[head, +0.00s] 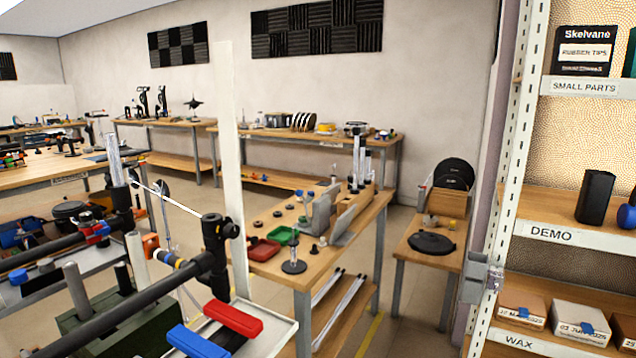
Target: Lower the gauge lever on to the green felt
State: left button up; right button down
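I cannot pick out the gauge lever or the green felt with certainty. A dark green surface (150,328) shows at the lower left, partly hidden behind black rods (135,300) and grey posts. A thin pale rod (167,198) slants down to the right towards a black clamp joint (218,230). I cannot tell whether it is the lever, or what it touches. A red block (233,317) and a blue block (197,342) lie side by side at the bottom. Neither of my grippers can be made out.
A tall white upright (230,150) stands in front of a wooden bench (270,268) with a red tray (263,250), a green tray (282,235) and small metal parts. Labelled shelves (570,235) fill the right side. Floor shows between the bench and a low table (415,250).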

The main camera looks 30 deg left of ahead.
aim_at(299, 193)
jog(key=i+u, duration=0.3)
jog(key=i, duration=0.15)
jog(key=i+l+u, duration=0.45)
jog(key=i+u, duration=0.15)
jog(key=i, duration=0.25)
jog(key=i+l+u, duration=0.1)
jog(key=i+u, duration=0.15)
jog(key=u, duration=0.15)
jog(key=i+l+u, duration=0.2)
jog(key=u, duration=0.2)
jog(key=i+l+u, duration=0.2)
jog(key=u, duration=0.2)
jog(key=i+l+u, duration=0.15)
jog(key=l+u, duration=0.15)
jog(key=u, duration=0.15)
jog(key=i+l+u, duration=0.1)
jog(key=l+u, duration=0.3)
jog(key=i+l+u, duration=0.1)
jog(key=l+u, duration=0.2)
jog(key=l, duration=0.25)
jog(key=l+u, duration=0.3)
jog(key=l, duration=0.3)
jog(key=i, duration=0.05)
